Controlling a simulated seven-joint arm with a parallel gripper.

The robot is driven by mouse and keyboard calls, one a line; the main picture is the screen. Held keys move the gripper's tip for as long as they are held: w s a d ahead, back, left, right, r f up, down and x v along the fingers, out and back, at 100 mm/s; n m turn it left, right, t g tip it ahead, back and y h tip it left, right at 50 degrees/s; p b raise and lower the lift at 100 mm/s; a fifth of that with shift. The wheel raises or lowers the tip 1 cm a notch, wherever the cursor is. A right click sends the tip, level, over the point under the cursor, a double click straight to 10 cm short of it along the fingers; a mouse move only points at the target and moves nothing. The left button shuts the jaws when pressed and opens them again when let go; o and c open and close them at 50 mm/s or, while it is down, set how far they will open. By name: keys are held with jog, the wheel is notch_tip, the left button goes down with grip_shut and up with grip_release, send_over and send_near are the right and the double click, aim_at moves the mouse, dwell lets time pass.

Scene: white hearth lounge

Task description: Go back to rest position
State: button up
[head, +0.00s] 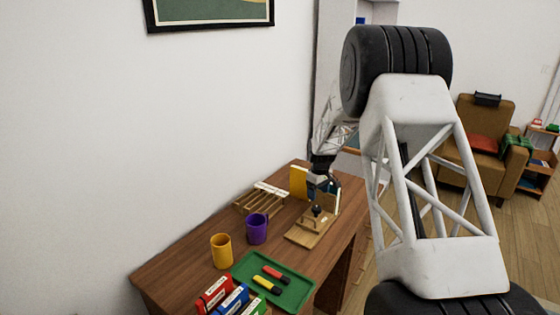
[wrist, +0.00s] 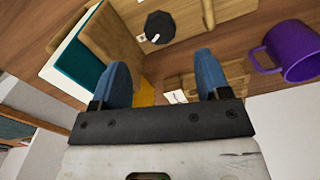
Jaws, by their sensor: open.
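My gripper (head: 323,183) is over the far end of the wooden desk (head: 180,262), above or beside a wooden stand with a black knob (head: 316,211). In the wrist view my gripper (wrist: 163,62) has its two blue fingers wide apart, with nothing held between them. The black knob (wrist: 160,26) shows beyond the fingertips. My arm reaches out from the right of the head view, its white lattice link hiding part of the room. I cannot tell how high the fingers are above the desk.
A yellow book (head: 298,182) and a slatted wooden rack (head: 252,203) are near my gripper. A purple mug (head: 257,229), a yellow mug (head: 221,251), and a green tray (head: 297,295) with two markers stand nearer. Red, blue and green binders (head: 233,298) are at the front. A brown armchair (head: 482,118) stands behind.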

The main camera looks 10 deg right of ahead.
jog(key=s+a+r+m, duration=0.1)
jog(key=s+a+r, duration=0.2)
jog(key=s+r, duration=0.45)
jog(key=s+a+r+m+t, duration=0.1)
jog(key=s+a+r, duration=0.2)
jog(key=s+r, duration=0.5)
jog(key=s+a+r+m, duration=0.1)
jog(key=s+a+r, duration=0.2)
jog(key=s+r, duration=0.45)
jog(key=s+a+m, duration=0.1)
jog(key=s+a, duration=0.1)
jog(key=s, duration=1.5)
jog(key=s+a+m+t, duration=0.1)
jog(key=s+a+m, duration=0.1)
jog(key=s, duration=1.6)
jog(key=shift+a+r+t, duration=0.15)
jog(key=shift+a+t, duration=0.15)
jog(key=shift+a, duration=0.4)
